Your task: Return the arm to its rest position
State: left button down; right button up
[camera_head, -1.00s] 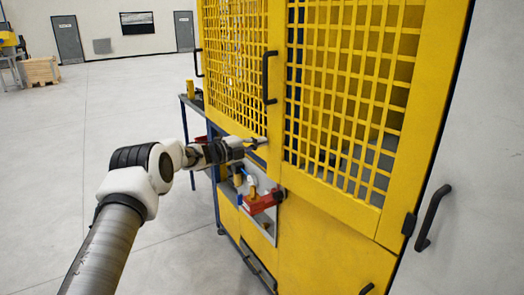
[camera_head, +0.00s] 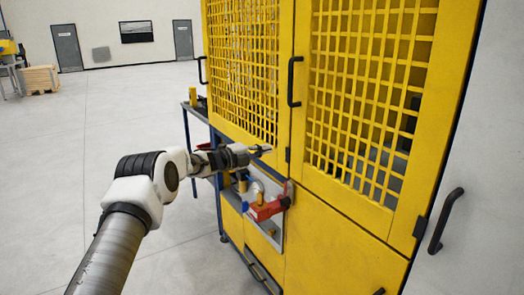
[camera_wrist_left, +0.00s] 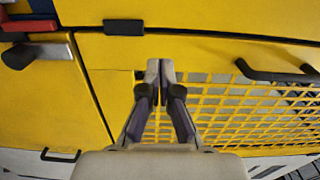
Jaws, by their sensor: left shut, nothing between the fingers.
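My left arm comes in from the lower left in the head view. My left gripper (camera_head: 262,149) is in front of the yellow cabinet (camera_head: 340,255), close to its mesh doors. In the left wrist view the two fingers of the left gripper (camera_wrist_left: 160,68) are together at the tips, shut and empty, with the yellow mesh door (camera_wrist_left: 215,110) behind them. I cannot tell from the views whether the fingertips touch the door. My right gripper is not in view.
Black door handles (camera_head: 294,82) stick out from the cabinet. A red part (camera_head: 268,208) sits in an opening below the gripper. A grey panel with a black handle (camera_head: 445,220) stands at the right. The floor (camera_head: 50,180) at the left is clear.

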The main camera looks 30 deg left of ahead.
pick_arm(q)
jog(key=s+a+b, duration=0.2)
jog(key=s+a, duration=0.2)
jog(key=a, duration=0.6)
jog(key=w+d+f+n+g+h, duration=0.1)
jog(key=d+f+n+g+h, duration=0.15)
jog(key=d+f, duration=1.35)
jog(key=s+d+f+n+g+y, duration=0.3)
jog(key=s+d+f+n, duration=0.6)
jog(key=d+f, duration=0.5)
jog(key=s+d+f+n+g+y, duration=0.1)
jog(key=s+f+n+g+y, duration=0.15)
jog(key=s+f, duration=0.55)
jog(key=s+d+f+n+g+y, duration=0.1)
jog(key=s+f+n, duration=0.25)
jog(key=s, duration=0.95)
jog(key=s+a+n+g+y, duration=0.2)
jog(key=s+n+g, duration=0.1)
jog(key=s, duration=0.9)
jog(key=s+a+n+g+y, duration=0.2)
jog(key=s+a+n+g, duration=0.1)
jog(key=s, duration=1)
jog(key=shift+f+n+g+y, duration=0.3)
jog(key=shift+n+g+y, duration=0.1)
jog(key=shift+n, duration=0.05)
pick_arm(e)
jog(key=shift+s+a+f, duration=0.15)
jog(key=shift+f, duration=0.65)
